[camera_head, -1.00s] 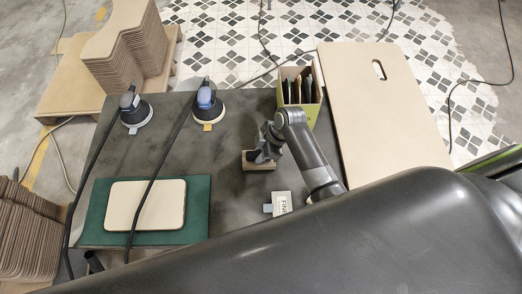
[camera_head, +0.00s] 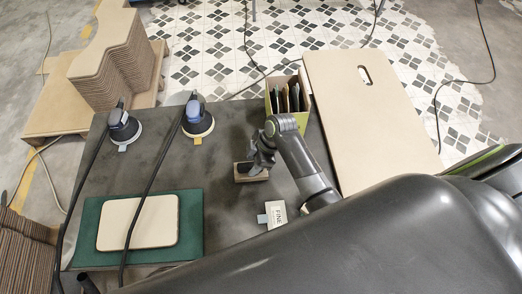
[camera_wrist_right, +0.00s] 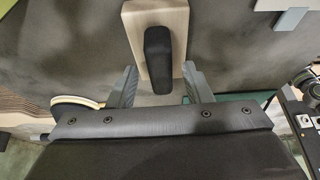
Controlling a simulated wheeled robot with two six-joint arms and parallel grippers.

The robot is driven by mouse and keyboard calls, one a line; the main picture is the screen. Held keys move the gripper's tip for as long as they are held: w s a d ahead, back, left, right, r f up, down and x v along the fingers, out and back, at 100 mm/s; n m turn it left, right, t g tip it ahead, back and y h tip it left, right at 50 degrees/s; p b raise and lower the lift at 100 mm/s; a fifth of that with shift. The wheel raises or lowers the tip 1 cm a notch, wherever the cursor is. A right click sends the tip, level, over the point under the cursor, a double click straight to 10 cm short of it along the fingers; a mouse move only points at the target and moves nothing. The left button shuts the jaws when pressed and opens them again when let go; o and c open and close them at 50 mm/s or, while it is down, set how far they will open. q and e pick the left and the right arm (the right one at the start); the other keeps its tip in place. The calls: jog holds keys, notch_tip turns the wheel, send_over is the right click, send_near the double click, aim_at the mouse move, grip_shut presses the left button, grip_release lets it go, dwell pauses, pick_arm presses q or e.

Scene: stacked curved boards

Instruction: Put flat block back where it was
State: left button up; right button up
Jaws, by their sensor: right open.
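The flat block (camera_head: 253,177) is a small light wooden block with a black grip on top. It lies on the dark table, right of the green mat. In the right wrist view the block (camera_wrist_right: 182,30) shows with its black grip (camera_wrist_right: 157,50) pointing towards my palm. My right gripper (camera_head: 259,158) is directly over the block in the head view. In the right wrist view its two fingers (camera_wrist_right: 160,70) are apart, one on each side of the block's near end, with gaps visible. My left gripper is not in view.
A beige board lies on a green mat (camera_head: 191,218). A box of sheets (camera_head: 290,125), a white FINE label card (camera_head: 277,214) and a large board (camera_head: 365,120) are nearby.

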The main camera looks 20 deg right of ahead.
jog(key=b+v, duration=0.1)
jog(key=v, duration=1)
jog(key=shift+s+f, duration=0.1)
jog(key=shift+s, duration=0.05)
